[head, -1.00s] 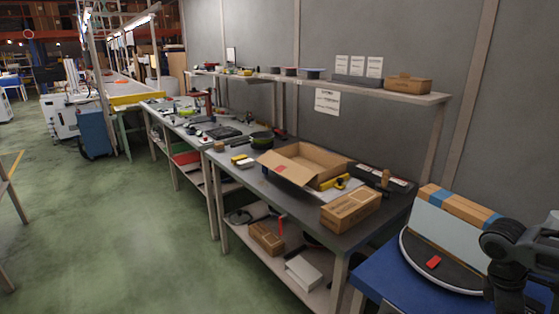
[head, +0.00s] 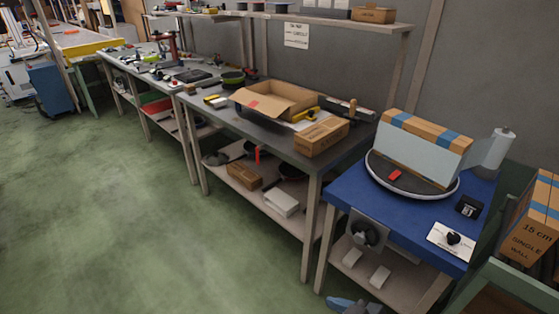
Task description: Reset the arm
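No part that I can make out as my gripper shows in the head view, so its state is hidden. A blue-grey shape (head: 347,305) is cut off by the bottom edge, and I cannot tell what it is. A blue-topped table (head: 345,201) stands at the right. On it is a round dark turntable (head: 425,186) bearing a box with brown and blue tape and a pale front (head: 423,146). A red piece (head: 395,175) lies at its front.
A grey workbench (head: 247,131) holds an open carton (head: 270,99) and a closed carton (head: 321,136). A wrap roll (head: 497,150) stands behind the blue table. A labelled carton (head: 531,222) is at the far right. Green floor (head: 110,220) is clear at left.

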